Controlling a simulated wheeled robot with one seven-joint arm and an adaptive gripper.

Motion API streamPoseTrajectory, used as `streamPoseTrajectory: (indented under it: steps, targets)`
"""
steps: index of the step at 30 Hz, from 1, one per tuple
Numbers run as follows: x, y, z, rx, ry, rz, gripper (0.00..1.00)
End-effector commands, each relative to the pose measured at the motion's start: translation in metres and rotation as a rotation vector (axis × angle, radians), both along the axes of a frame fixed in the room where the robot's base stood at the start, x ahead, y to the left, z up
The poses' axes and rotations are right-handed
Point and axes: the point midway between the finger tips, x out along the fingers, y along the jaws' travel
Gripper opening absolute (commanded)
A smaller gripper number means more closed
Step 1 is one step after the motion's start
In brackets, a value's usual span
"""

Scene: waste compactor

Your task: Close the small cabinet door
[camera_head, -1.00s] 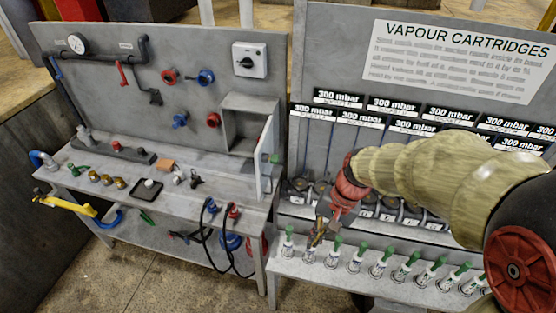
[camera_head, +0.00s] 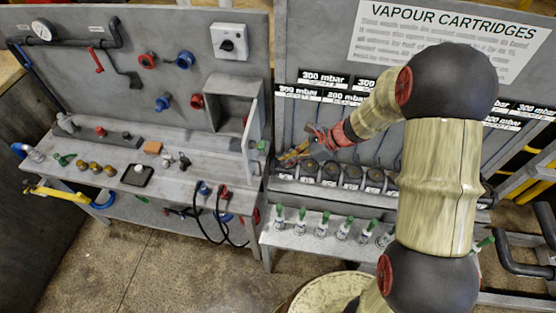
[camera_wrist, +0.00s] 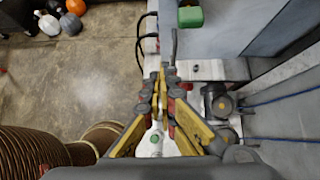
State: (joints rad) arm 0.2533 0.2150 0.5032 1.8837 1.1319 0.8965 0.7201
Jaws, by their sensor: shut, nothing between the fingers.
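The small grey cabinet (camera_head: 236,88) is mounted on the workbench's back panel in the head view. Its door (camera_head: 250,125) stands open, swung out toward me on the right side. A green knob (camera_head: 262,146) sits on the door's right-hand face, and a green piece also shows in the wrist view (camera_wrist: 190,16). My gripper (camera_head: 284,158) is just right of and slightly below the knob, apart from it. Its yellow and grey fingers (camera_wrist: 166,76) are shut and empty in the wrist view, below the green piece.
The vapour cartridges panel (camera_head: 330,55) stands right of the door. A shelf (camera_head: 310,235) of green-topped cartridges lies below my arm. The workbench (camera_head: 110,170) holds loose fittings, and hoses (camera_head: 215,215) hang at its front. Open floor lies in front.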

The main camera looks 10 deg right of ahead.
Motion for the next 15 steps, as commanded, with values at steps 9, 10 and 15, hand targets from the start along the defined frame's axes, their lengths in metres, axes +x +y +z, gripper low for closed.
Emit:
streamPoseTrajectory:
  steps: [9, 10, 15]
  targets:
    - [0.011, 0.042, -0.043, 0.0, 0.002, 0.006, 0.0]
    - [0.012, 0.046, -0.047, 0.0, 0.003, 0.006, 0.0]
    - [0.02, 0.069, -0.06, -0.001, -0.001, 0.007, 0.0]
